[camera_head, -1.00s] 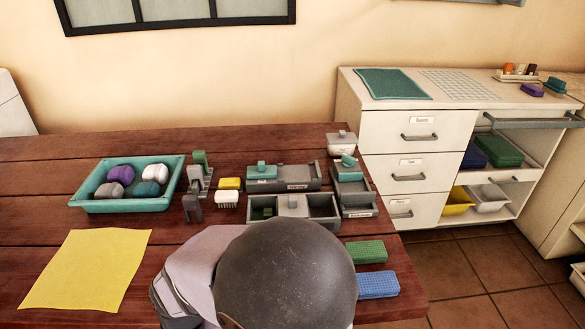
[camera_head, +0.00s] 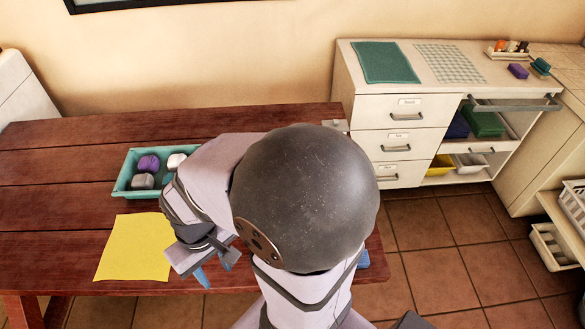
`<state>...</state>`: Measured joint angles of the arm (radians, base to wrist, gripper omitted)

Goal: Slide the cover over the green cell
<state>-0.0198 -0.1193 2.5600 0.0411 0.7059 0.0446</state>
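The green cell and its cover are not visible now; my arm and its large dark round joint hide the part of the table where the grey compartment boxes stood in the earlier frame. My gripper (camera_head: 212,270) is at the lower left of my arm, over the table's front part, right of the yellow cloth. Small blue tips or a blue piece show at its end. I cannot tell whether the fingers are apart or hold anything.
A teal tray (camera_head: 122,188) with several purple, grey and white blocks is left of my arm. A yellow cloth (camera_head: 135,247) lies in front of it. The table's left side (camera_head: 50,190) is clear. A white drawer cabinet (camera_head: 400,142) stands at right.

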